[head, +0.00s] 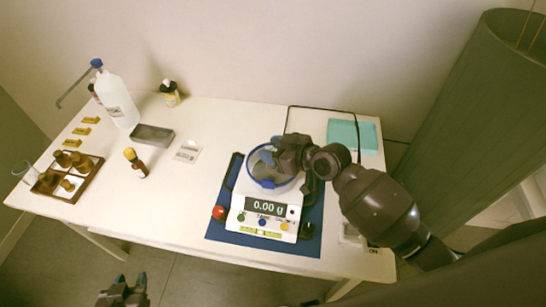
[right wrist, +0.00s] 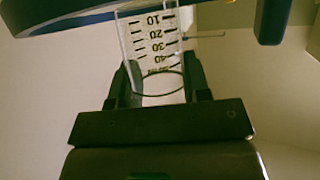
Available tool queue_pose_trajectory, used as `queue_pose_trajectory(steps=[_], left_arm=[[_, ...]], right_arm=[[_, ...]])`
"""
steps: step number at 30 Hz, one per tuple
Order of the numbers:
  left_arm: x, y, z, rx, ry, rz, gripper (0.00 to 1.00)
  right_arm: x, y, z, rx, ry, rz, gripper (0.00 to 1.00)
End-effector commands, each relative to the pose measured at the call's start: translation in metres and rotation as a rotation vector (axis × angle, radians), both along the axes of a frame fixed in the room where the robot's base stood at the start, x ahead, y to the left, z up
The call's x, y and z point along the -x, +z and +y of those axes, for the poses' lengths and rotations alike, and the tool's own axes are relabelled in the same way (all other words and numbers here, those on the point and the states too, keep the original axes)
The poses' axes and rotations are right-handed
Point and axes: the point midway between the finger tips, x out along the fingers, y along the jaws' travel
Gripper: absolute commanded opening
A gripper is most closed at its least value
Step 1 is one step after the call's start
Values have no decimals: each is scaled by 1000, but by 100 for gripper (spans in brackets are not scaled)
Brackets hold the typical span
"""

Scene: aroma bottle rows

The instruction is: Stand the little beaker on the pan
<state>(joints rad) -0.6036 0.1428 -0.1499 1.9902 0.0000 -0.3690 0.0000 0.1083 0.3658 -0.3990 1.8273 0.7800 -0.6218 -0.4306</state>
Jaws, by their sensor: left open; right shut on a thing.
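The little beaker (right wrist: 155,45) is clear with dark graduation marks and shows upside down in the right wrist view. My right gripper (right wrist: 160,85) is shut on it, one finger on each side. In the head view my right gripper (head: 280,158) is at the blue-rimmed ring (head: 265,183) over the balance (head: 262,208). The gripper and ring hide the beaker and most of the pan there, so I cannot tell if the beaker touches the pan. The display reads 0.00 g. My left gripper (head: 122,290) is open and empty, in front of the table.
The balance sits on a blue mat (head: 225,225). At left are a brown bottle rack (head: 80,192), a glass vessel (head: 22,172), a wash bottle (head: 118,103), a grey tray (head: 153,134) and small bottles. A teal tray (head: 353,136) is back right. The table middle is mostly clear.

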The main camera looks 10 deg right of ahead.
Motion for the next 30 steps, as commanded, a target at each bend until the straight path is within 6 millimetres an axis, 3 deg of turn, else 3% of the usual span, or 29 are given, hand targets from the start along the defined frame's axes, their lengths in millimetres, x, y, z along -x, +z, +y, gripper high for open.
queue_pose_trajectory(steps=[7,20,21,24,25,30], left_arm=[[2,-9,0,0,0,7,43],[2,-12,0,0,0,8,43],[1,-11,0,0,0,7,43],[1,-10,0,0,0,5,43],[0,-10,0,1,-1,4,43],[-1,-10,-1,0,-2,2,43]], right_arm=[[0,-34,0,0,-1,4,21],[0,-39,0,0,0,1,21],[0,-37,0,0,0,1,50],[0,-37,0,0,0,1,65],[0,-37,0,-1,0,1,69],[0,-37,0,0,0,1,69]])
